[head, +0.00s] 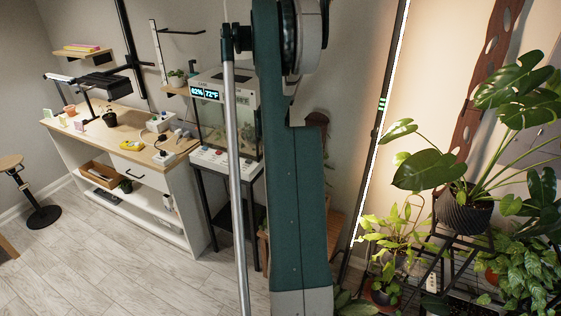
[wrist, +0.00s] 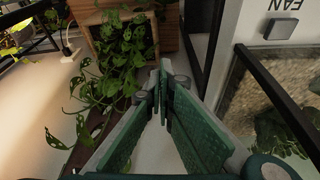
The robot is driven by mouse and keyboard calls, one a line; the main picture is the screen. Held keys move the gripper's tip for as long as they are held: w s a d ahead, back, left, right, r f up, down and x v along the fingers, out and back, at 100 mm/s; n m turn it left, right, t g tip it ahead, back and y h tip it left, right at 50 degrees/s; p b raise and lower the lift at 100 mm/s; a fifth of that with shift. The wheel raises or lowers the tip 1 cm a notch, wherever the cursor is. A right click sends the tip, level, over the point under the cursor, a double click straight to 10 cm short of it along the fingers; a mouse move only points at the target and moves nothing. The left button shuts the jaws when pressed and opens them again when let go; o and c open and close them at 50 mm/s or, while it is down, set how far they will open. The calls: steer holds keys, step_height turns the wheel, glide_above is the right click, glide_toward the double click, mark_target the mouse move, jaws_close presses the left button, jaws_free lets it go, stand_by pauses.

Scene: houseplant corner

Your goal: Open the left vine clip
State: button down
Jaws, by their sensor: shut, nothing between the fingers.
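I cannot make out a vine clip in either view. In the wrist view a vine with small leaves (wrist: 120,50) trails over a wooden box (wrist: 151,38) and down the left side. My gripper (wrist: 165,85) points at the lower part of that box, its green fingers meeting at the tips. The fingers are shut and empty, right of the hanging leaves. They hide part of what lies behind them. My teal arm covers the middle of the head view, and my gripper does not show there.
A white cabinet with a FAN button (wrist: 281,28) and a dark-framed glass pane is close on the right in the wrist view. In the head view a lit glass tank (head: 243,142), a workbench (head: 130,128) and a potted monstera (head: 465,212) flank my arm. Open floor lies front left.

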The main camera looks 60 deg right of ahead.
steer(key=c, duration=3.2)
jaws_free()
steer(key=shift+c, duration=0.2)
steer(key=o, duration=0.7)
steer(key=shift+d, duration=0.1)
steer(key=shift+o, duration=0.6)
steer(key=shift+d+f, duration=0.1)
steer(key=shift+d, duration=0.1)
steer(key=d+f+n+g+y+p, duration=0.1)
steer(key=d+f+n+y+p, duration=0.1)
steer(key=d, duration=0.4)
steer(key=shift+s+d+f+n+g+y, duration=0.3)
steer(key=shift+s+n+y, duration=0.2)
steer(key=shift+n, duration=0.5)
steer(key=shift+f, duration=0.15)
steer(key=shift+s+d+f+b, duration=0.1)
steer(key=shift+s+f+b, duration=0.1)
steer(key=shift+f, duration=1.05)
steer(key=shift+s+f+b, duration=0.15)
steer(key=shift+s+f, duration=0.1)
steer(key=shift+f, duration=0.95)
steer(key=shift+s+d+f+b, duration=0.1)
steer(key=shift+s+f+b, duration=0.1)
steer(key=shift+f, duration=1.05)
steer(key=shift+c, duration=0.2)
jaws_close()
